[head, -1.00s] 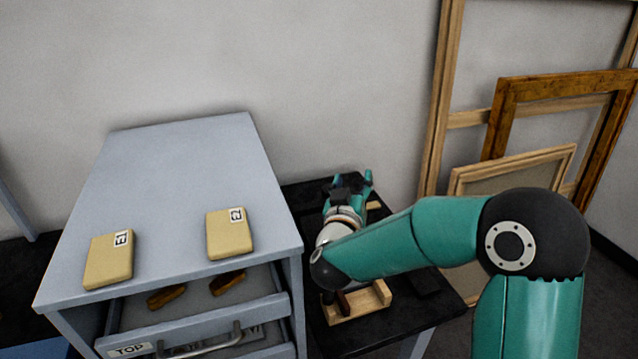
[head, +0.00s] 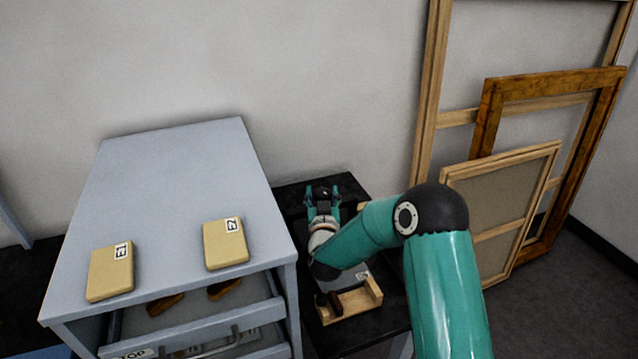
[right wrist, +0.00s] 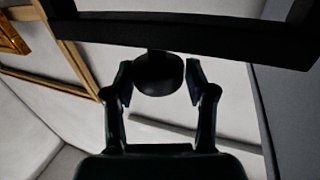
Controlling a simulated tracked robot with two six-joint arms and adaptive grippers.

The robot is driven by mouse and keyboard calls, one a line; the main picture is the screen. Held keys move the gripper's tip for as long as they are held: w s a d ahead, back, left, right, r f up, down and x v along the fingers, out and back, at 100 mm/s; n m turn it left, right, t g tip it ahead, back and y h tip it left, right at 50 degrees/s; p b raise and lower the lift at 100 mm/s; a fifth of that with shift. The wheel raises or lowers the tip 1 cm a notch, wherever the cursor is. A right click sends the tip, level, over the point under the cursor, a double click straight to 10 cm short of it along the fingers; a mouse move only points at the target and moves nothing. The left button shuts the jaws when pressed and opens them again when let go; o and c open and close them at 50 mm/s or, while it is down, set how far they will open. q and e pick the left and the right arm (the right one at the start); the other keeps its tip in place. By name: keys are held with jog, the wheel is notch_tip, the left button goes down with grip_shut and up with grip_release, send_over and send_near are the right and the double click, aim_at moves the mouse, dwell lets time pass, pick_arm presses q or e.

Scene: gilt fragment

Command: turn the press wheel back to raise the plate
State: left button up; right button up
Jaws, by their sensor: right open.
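My right gripper (head: 322,191) is over the far part of the black side table in the head view, its teal fingers apart. The right wrist view shows the same gripper (right wrist: 159,82) open, with one finger on each side of a dark rounded knob-like part (right wrist: 158,72). This part hangs below a thick black bar (right wrist: 190,28), and I cannot tell whether it belongs to the press wheel. Gaps seem to show between the fingers and the part. The press wheel and plate cannot be made out clearly in the head view. My left gripper is not in view.
A grey cabinet (head: 180,190) with two numbered tan blocks on top and an open drawer (head: 210,318) stands left of the black table (head: 290,205). A wooden tray (head: 368,300) sits near the table's front. Wooden frames (head: 515,85) lean on the wall at right.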

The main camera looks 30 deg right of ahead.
aim_at(322, 188)
jog(key=shift+p+x, duration=0.35)
jog(key=shift+x, duration=1.3)
jog(key=c, duration=0.9)
jog(key=shift+f, duration=0.1)
jog(key=shift+c, duration=0.3)
jog(key=shift+f, duration=0.1)
jog(key=shift+a, duration=0.2)
jog(key=shift+d, duration=0.1)
